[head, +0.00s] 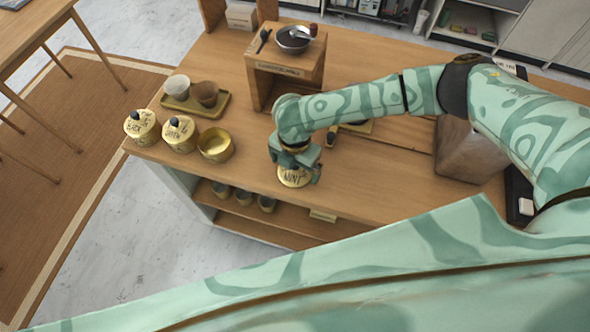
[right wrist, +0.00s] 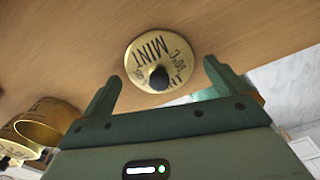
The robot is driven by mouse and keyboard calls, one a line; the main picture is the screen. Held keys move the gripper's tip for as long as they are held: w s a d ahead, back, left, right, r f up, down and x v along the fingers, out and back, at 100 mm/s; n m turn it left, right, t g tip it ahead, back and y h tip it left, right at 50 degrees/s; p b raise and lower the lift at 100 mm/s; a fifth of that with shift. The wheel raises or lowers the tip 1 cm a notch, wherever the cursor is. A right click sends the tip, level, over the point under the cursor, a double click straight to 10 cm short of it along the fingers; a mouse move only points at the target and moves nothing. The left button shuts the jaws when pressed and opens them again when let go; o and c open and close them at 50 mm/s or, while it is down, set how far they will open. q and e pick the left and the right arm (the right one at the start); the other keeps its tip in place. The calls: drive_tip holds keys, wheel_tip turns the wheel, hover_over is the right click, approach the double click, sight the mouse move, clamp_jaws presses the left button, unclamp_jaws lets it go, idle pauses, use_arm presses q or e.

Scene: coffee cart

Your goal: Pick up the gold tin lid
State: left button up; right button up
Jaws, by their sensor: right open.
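The gold tin lid (head: 292,178), marked MINT, lies on the wooden counter near its front edge. It has a dark round knob, clear in the right wrist view, where the lid (right wrist: 147,50) sits ahead of and between my fingers. My right gripper (head: 295,164) is open and empty, close above the lid and partly covering it in the head view. The fingers (right wrist: 161,76) stand apart on either side of the knob. I cannot tell whether they touch the lid. A gold tin (head: 215,146) without a lid stands to the left. My left gripper is out of view.
Two lidded gold tins (head: 142,127) (head: 180,133) stand left of the open tin. Behind them a tray (head: 222,100) holds two cups. A wooden stand (head: 287,65) with a bowl (head: 293,40) rises behind my right wrist. A lower shelf holds several cups.

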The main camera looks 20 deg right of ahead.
drive_tip(key=shift+f, duration=0.25)
drive_tip(key=shift+s, duration=0.1)
drive_tip(key=c, duration=1.2)
drive_tip(key=shift+s, duration=0.1)
drive_tip(key=shift+c, duration=0.5)
